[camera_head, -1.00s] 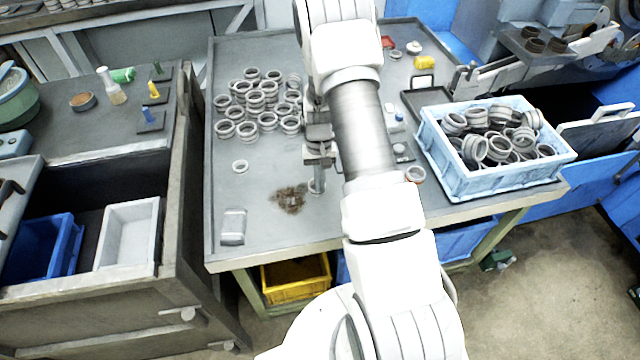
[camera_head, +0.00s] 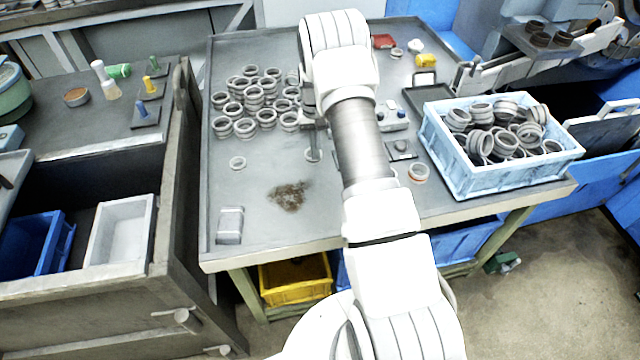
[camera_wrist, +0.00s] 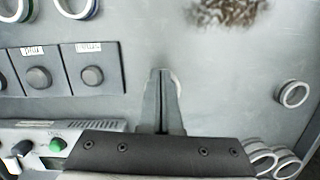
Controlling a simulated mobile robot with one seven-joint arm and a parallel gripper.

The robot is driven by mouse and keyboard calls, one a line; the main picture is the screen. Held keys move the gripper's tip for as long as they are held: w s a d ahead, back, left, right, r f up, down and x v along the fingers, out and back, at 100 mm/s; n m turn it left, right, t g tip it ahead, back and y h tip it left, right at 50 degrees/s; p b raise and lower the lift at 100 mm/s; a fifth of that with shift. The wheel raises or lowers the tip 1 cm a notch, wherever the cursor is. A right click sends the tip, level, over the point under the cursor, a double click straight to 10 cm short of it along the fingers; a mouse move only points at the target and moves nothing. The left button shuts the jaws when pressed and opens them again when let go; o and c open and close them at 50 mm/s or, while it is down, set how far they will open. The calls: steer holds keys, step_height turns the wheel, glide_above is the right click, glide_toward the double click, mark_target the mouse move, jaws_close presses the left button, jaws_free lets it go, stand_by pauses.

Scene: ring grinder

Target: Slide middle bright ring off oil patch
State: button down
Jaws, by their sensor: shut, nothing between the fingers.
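The dark brown oil patch (camera_head: 289,195) lies on the grey tabletop, and its edge shows at the top of the wrist view (camera_wrist: 228,10). A bright ring (camera_head: 313,156) lies flat beyond the patch, apart from it. In the wrist view, a curved edge of this ring (camera_wrist: 177,82) shows behind my fingers, which hide most of it. My gripper (camera_wrist: 163,75) is shut, pointing down at the table by that ring; whether it touches is unclear. Another bright ring (camera_head: 237,162) lies apart on the left, and also shows in the wrist view (camera_wrist: 293,93). A ring with a reddish base (camera_head: 418,171) lies on the right.
A cluster of stacked rings (camera_head: 257,98) stands beyond my gripper to the left. A blue crate (camera_head: 452,172) full of dark rings is at the right. A button panel (camera_wrist: 60,75) lies beside my gripper. A grey block (camera_head: 230,225) is near the front left. Tabletop around the patch is clear.

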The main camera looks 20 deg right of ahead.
steer(key=shift+w+d+f+b, duration=0.2)
steer(key=shift+w+d+b, duration=0.05)
steer(key=shift+w, duration=0.45)
steer(key=shift+w+d+f+b, duration=0.15)
steer(key=shift+w+d+b, duration=0.1)
steer(key=shift+w, duration=0.45)
steer(key=shift+r+p, duration=0.4)
steer(key=shift+r, duration=0.3)
steer(key=w+r+p, duration=0.2)
steer(key=w+r, duration=0.1)
steer(key=r, duration=1.3)
steer(key=shift+d+r, duration=0.35)
steer(key=shift+d, duration=0.05)
